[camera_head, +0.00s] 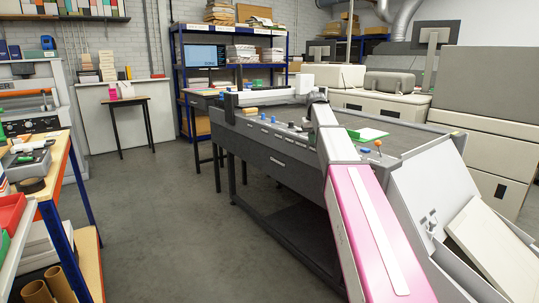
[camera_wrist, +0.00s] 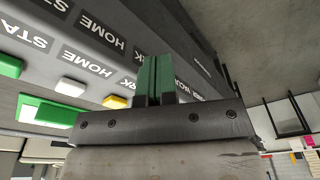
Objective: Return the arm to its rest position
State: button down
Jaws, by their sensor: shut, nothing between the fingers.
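My arm crosses the right half of the head view.
A monitor (camera_head: 204,56) stands behind. A blue-legged bench (camera_head: 77,180) is at left. Grey floor between is clear.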

jog(key=s+f, duration=1.7)
jog(key=f, duration=0.2)
jog(key=s+f+m+g, duration=0.1)
jog(key=s+f, duration=1.6)
jog(key=f, duration=0.3)
jog(key=shift+s+f+g, duration=0.3)
jog(key=shift+s, duration=0.1)
